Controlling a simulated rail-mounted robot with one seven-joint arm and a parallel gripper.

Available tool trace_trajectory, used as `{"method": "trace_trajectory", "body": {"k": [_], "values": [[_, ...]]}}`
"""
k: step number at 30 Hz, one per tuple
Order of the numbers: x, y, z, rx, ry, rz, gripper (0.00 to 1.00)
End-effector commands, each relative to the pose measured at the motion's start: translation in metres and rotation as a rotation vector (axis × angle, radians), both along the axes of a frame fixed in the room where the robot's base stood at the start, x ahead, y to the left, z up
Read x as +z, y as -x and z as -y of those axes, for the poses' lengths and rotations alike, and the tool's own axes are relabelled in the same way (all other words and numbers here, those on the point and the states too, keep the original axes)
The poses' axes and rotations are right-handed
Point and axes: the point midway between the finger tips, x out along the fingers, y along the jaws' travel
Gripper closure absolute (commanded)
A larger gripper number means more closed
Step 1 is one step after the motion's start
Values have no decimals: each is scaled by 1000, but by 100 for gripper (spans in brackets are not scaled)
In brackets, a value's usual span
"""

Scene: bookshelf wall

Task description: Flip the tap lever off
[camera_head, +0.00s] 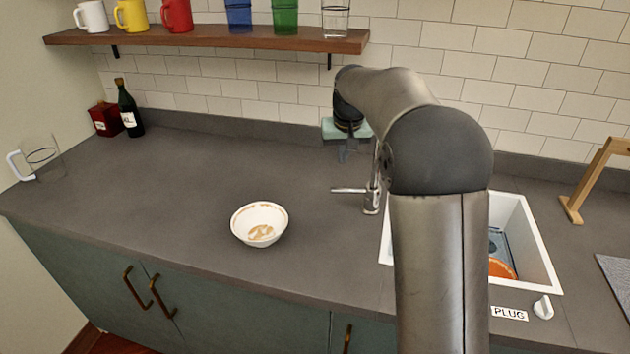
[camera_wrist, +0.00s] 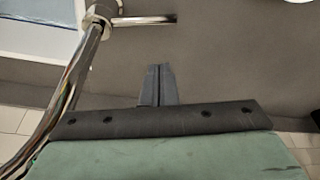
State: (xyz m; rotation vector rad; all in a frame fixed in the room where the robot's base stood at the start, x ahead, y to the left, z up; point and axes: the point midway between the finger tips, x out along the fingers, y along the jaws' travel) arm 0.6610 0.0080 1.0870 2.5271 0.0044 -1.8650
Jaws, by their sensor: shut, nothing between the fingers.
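The chrome tap (camera_head: 374,190) stands at the left rim of the sink, partly hidden behind my arm. Its lever (camera_head: 347,190) sticks out to the left, roughly level. In the wrist view the lever (camera_wrist: 145,20) reaches right from the tap body (camera_wrist: 102,14), and the spout runs down the left edge. My gripper (camera_head: 343,158) is behind the tap near the wall. In the wrist view my gripper (camera_wrist: 158,72) is shut and empty, its tips pointing toward the lever but apart from it.
The white sink (camera_head: 535,240) holds water and an orange item (camera_head: 501,269). A white bowl (camera_head: 259,224) stands on the counter left of the tap. A shelf (camera_head: 220,38) with mugs and glasses hangs above. The counter between bowl and wall is clear.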

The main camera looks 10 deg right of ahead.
Motion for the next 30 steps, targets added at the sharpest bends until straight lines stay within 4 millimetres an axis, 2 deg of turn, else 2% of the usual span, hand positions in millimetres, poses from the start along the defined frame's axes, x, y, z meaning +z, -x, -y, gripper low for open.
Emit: {"method": "trace_trajectory", "body": {"k": [4, 17, 20, 30], "values": [[-4, -14, -1, 1, 2, 11, 100], [-9, -16, -1, 2, 2, 10, 100], [-19, -20, -1, 2, 2, 9, 100], [-83, -40, -1, 2, 2, 7, 100]]}}
